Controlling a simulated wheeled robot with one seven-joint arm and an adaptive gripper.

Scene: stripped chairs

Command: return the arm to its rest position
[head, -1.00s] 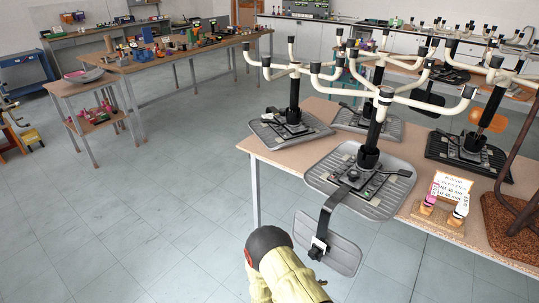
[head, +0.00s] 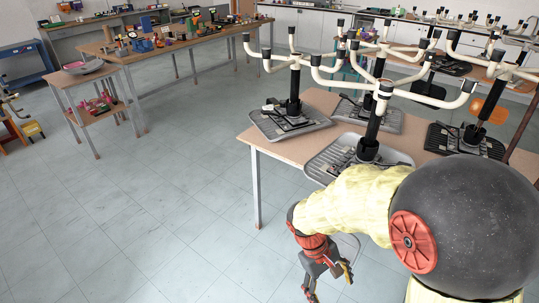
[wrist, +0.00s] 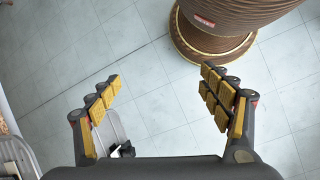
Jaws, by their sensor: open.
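My gripper (head: 328,277) hangs at the end of my arm in front of the table, low over the floor in the head view. In the wrist view my gripper (wrist: 162,100) is open, its two yellow-padded fingers wide apart with nothing between them. My arm's yellow sleeve and dark round joint cover the right foreground of the head view and hide part of the table.
Upturned chair bases with grey seats (head: 290,122) stand on the wooden table (head: 262,143) behind my arm. A brown ribbed round object (wrist: 214,52) shows in the wrist view. A small side table (head: 95,75) stands far left. The floor (head: 130,200) at left is clear.

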